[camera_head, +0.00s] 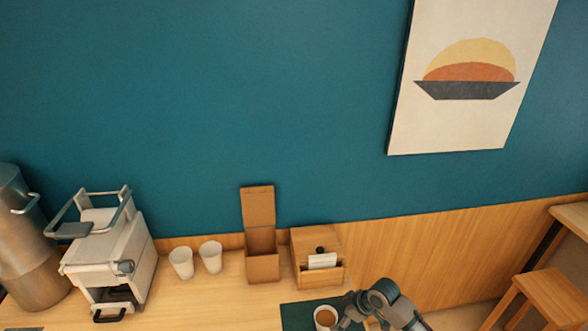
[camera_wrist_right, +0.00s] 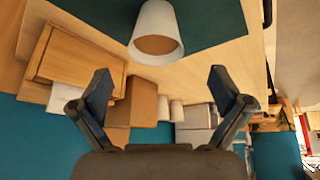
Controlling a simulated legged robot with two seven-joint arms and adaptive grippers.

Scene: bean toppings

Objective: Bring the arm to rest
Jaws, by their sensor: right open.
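My right arm comes in at the bottom right of the head view, with its gripper (camera_head: 348,312) beside a white cup (camera_head: 319,319) with brown contents. The cup stands on a dark green mat (camera_head: 293,316). In the right wrist view my right gripper (camera_wrist_right: 160,88) is open, its two fingers wide apart with nothing between them. The white cup (camera_wrist_right: 155,22) shows beyond the fingertips at the top of that view. My left gripper is in neither view.
On the wooden counter (camera_head: 215,302) stand a white machine (camera_head: 130,255), two white cups (camera_head: 181,262), an open cardboard box (camera_head: 262,262) and a wooden box (camera_head: 312,245). A metal container (camera_head: 35,265) is at far left. A stool (camera_head: 552,292) is at right.

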